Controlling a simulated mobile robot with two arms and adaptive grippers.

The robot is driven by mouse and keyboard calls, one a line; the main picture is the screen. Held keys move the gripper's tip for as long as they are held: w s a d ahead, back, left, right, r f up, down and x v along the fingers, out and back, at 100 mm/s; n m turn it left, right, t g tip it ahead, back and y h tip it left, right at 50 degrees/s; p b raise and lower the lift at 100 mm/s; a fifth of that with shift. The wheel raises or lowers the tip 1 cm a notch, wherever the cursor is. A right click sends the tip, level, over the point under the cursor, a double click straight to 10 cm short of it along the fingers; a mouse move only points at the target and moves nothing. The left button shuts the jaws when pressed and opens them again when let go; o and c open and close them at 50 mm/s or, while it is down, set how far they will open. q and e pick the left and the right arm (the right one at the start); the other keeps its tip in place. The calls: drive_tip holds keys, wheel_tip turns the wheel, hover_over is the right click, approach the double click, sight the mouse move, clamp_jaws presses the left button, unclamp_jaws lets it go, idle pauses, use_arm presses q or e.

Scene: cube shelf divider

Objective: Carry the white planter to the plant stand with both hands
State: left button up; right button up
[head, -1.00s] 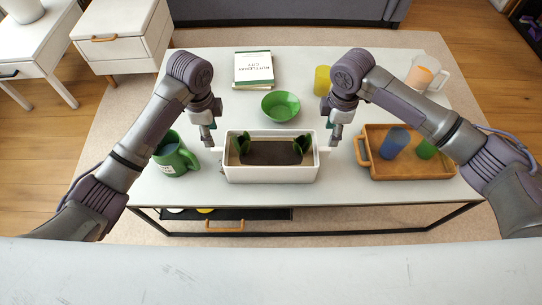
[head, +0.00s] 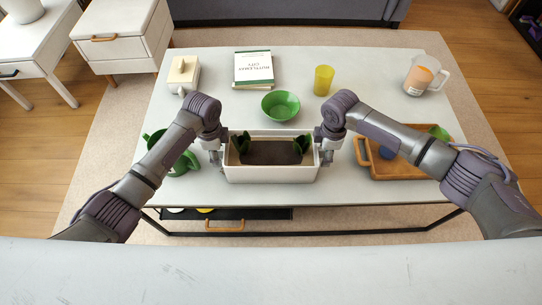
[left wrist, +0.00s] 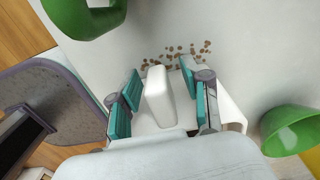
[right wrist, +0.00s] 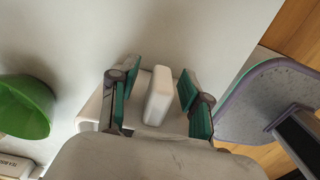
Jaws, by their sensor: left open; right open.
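The white planter (head: 271,174), a long box with dark soil and green leaves at both ends, stands on the light table. My left gripper (head: 215,159) is low at its left end. In the left wrist view, the white end handle (left wrist: 158,96) stands between the open teal pads, with gaps visible. My right gripper (head: 326,158) is low at the right end. In the right wrist view, the other handle (right wrist: 158,95) stands between its open pads, apart from both. I cannot identify a plant stand in these views.
A wooden tray (head: 405,173) with cups is close right. A green bowl (head: 281,105), books (head: 253,68), a yellow cup (head: 323,80) and a pitcher (head: 425,76) stand behind. Brown pellets (left wrist: 190,50) lie near the left handle.

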use_arm(q)
clamp_jaws()
use_arm(e)
clamp_jaws()
use_arm(q)
drive_tip(key=shift+w+r, duration=0.1)
drive_tip(key=shift+r, duration=0.15)
use_arm(e)
drive_tip(key=shift+w+r, duration=0.1)
drive_tip(key=shift+r, duration=0.1)
